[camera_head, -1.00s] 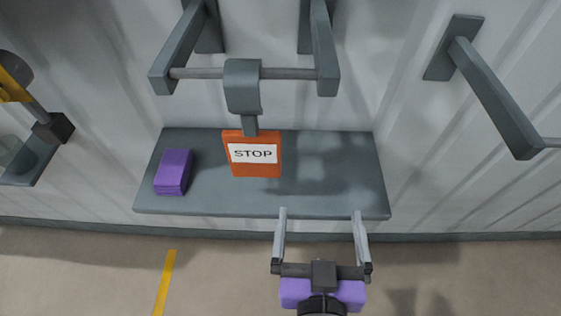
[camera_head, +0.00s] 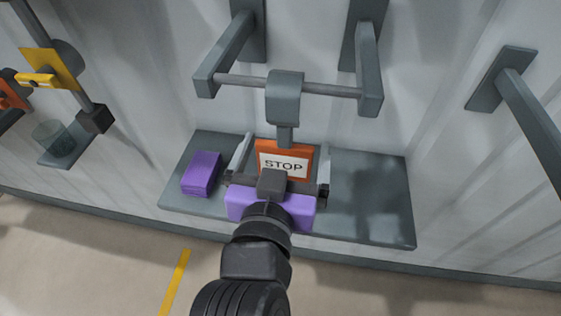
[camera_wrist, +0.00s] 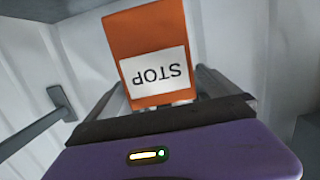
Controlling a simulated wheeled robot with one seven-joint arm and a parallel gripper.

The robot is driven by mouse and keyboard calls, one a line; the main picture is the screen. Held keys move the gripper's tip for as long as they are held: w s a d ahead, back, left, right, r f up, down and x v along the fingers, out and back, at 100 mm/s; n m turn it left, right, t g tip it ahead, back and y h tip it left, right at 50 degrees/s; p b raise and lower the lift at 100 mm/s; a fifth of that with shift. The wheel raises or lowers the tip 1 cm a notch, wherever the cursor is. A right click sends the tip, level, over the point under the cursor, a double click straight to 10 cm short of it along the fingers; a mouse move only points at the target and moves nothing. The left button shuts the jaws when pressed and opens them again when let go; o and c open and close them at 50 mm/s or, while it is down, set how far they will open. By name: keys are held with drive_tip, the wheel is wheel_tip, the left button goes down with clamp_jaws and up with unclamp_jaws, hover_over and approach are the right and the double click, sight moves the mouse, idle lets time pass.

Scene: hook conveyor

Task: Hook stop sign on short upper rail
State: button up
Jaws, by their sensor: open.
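The stop sign (camera_head: 285,160) is an orange block with a white STOP label, and it hangs upright below a grey hook (camera_head: 285,97). The hook lies over the short upper rail (camera_head: 334,91), between the rail's two wall brackets. In the wrist view the sign (camera_wrist: 146,33) appears upside down, in front of the gripper. My gripper (camera_head: 284,147) is open, with one finger to the left of the sign and one to the right. Neither finger appears to touch it. The gripper body hides the sign's lower edge in the head view.
A grey shelf (camera_head: 370,205) lies below the rail, with a purple block (camera_head: 201,173) on its left. Another wall bracket (camera_head: 530,115) juts out at the right.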

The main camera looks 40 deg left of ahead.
drive_tip(key=shift+x, duration=1.3)
drive_tip(key=c, duration=1.8)
drive_tip(key=shift+r+p, duration=0.15)
drive_tip(key=shift+p, duration=0.2)
